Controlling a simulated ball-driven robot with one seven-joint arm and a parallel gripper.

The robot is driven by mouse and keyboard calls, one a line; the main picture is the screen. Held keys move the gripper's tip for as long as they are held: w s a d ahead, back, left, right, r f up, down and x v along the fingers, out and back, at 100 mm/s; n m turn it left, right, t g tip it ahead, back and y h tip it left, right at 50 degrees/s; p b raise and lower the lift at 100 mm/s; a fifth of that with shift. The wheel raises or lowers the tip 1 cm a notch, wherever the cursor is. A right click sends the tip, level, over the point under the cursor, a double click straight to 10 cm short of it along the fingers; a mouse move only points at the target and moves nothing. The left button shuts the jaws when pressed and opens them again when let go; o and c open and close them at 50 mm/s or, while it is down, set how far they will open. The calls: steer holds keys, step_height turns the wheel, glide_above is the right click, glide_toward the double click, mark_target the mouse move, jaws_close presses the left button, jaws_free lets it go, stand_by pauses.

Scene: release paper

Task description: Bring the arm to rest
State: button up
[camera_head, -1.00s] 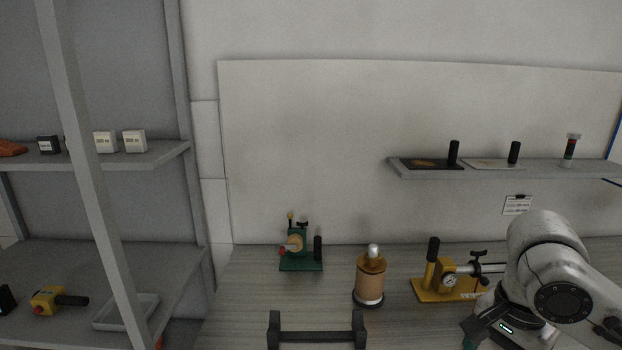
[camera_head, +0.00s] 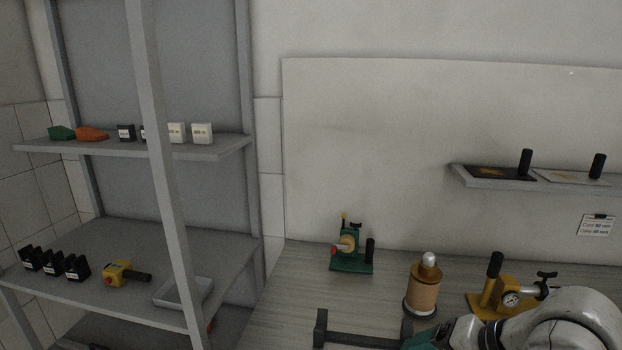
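My white and grey arm (camera_head: 572,318) shows at the bottom right corner, cut off by the picture's edge. Its end, my gripper (camera_head: 432,338), shows in part at the bottom edge, with dark and teal parts. Its fingertips are not clear, so I cannot tell if it is open or shut or holds anything. It appears low over the bench (camera_head: 275,318), close to the right end of a black stand (camera_head: 360,340).
A copper-coloured spool (camera_head: 423,290) on a post stands just behind my gripper. A yellow device with a gauge (camera_head: 495,298) is behind the arm. A green device (camera_head: 351,252) stands at the back. A shelf rack (camera_head: 215,150) is at left; a wall shelf (camera_head: 480,180) is at right.

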steer(key=s+d+f+n+g+h, duration=0.2)
steer(key=s+f+n+g+h, duration=0.15)
steer(key=s+f, duration=1.7)
steer(key=s+d+f+n+h, duration=0.2)
steer(key=s+d+f+n, duration=0.1)
steer(key=s+d, duration=0.3)
steer(key=shift+s+f+g, duration=0.45)
steer(key=shift+s+f, duration=0.15)
steer(key=shift+f, duration=0.15)
steer(key=shift+d, duration=0.1)
